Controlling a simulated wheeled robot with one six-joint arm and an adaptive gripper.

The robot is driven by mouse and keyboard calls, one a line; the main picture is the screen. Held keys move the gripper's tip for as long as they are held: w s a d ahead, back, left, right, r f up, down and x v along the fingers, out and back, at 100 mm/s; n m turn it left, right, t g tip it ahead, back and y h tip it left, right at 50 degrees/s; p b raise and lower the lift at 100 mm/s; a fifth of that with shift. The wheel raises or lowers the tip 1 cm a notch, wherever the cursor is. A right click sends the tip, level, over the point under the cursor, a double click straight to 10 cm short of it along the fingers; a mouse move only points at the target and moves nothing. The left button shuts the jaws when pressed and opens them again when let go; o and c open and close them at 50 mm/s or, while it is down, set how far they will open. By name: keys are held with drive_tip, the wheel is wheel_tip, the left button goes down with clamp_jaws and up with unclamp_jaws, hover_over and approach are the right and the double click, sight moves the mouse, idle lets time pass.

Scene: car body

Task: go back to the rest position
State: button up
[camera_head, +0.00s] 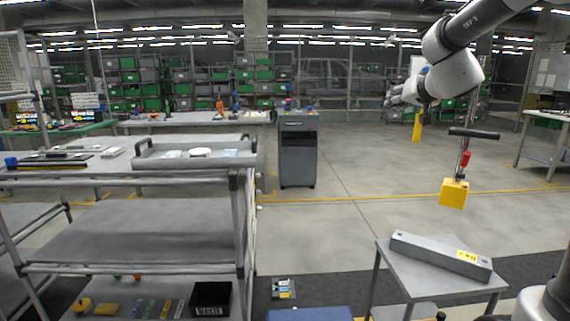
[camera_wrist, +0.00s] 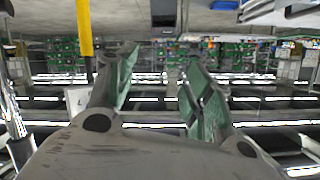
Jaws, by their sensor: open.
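My gripper (camera_head: 392,96) is at the upper right of the head view, raised well above the floor and pointing left. In the wrist view my gripper (camera_wrist: 160,60) has its two greenish fingers spread apart with nothing between them. The wrist picture looks upside down, with ceiling lights low in it. The gripper touches nothing that I can see.
A yellow hanging piece (camera_head: 417,128) is close below my arm; a black-handled tool with a yellow block (camera_head: 453,193) is to the right. A grey bar (camera_head: 440,255) lies on a small table (camera_head: 393,273). A shelf cart (camera_head: 150,225) stands left. The middle floor is clear.

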drive_tip(key=s+a+f+n+g+y, duration=0.1)
drive_tip(key=s+a+f+g, duration=0.1)
drive_tip(key=s+f, duration=0.3)
drive_tip(key=s+a+f+g+y, duration=0.2)
drive_tip(key=s+f, duration=0.1)
drive_tip(key=s, duration=0.4)
drive_tip(key=s+d+f+n+g+h, duration=0.1)
drive_tip(key=s+d+f+g, duration=0.1)
drive_tip(key=s, duration=1.2)
drive_tip(key=s+d+f+n+g+h, duration=0.1)
drive_tip(key=s+f, duration=0.4)
drive_tip(key=s, duration=0.8)
drive_tip(key=shift+s+d+f+g+h, duration=0.15)
drive_tip(key=shift+s+d+g+h, duration=0.4)
drive_tip(key=shift+g, duration=0.85)
